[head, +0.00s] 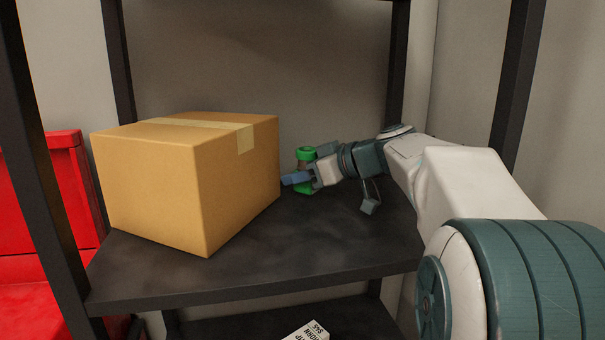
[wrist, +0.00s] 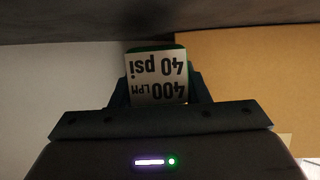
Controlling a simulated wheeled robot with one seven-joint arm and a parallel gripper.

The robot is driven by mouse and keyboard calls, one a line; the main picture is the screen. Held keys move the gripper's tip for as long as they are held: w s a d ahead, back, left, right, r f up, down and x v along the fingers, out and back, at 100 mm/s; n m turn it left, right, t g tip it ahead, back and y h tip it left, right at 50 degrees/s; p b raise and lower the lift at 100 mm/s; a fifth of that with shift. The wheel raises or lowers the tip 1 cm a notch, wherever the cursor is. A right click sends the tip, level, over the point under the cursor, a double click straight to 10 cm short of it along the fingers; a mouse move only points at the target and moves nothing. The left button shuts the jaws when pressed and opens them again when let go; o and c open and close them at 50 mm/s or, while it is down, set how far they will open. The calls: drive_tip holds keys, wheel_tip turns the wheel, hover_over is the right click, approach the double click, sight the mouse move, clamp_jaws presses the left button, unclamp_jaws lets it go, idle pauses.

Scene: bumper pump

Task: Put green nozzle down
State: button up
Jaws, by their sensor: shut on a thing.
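The green nozzle (head: 304,154) is upright just right of the cardboard box, over the dark shelf (head: 260,265) in the head view. Its green top and green lower end show; its middle is partly behind my gripper. My gripper (head: 297,179) is shut on it from the right. In the wrist view my gripper (wrist: 158,92) holds the nozzle (wrist: 157,77), whose white label reads "400 LPM 40 psi" upside down. I cannot tell whether the nozzle's lower end touches the shelf.
A large cardboard box (head: 190,185) fills the shelf's left half, close beside the nozzle. Dark rack posts (head: 513,85) frame the shelf. A red object (head: 50,200) stands at the left. A white labelled item (head: 308,331) lies on a lower shelf. The shelf front is clear.

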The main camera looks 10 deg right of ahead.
drive_tip(key=shift+f+b, duration=0.75)
drive_tip(key=shift+b, duration=0.35)
drive_tip(key=o, duration=1.2)
drive_tip(key=shift+f, duration=0.15)
drive_tip(key=shift+r+p, duration=0.8)
drive_tip(key=shift+p, duration=0.45)
drive_tip(key=b+v, duration=0.2)
drive_tip(key=v, duration=0.4)
drive_tip(key=shift+d+f+b, duration=0.1)
drive_tip(key=shift+f+b, duration=0.05)
drive_tip(key=shift+b, duration=0.15)
drive_tip(key=shift+s+d+r, duration=0.4)
drive_tip(key=shift+s+r, duration=0.1)
drive_tip(key=shift+s, duration=0.05)
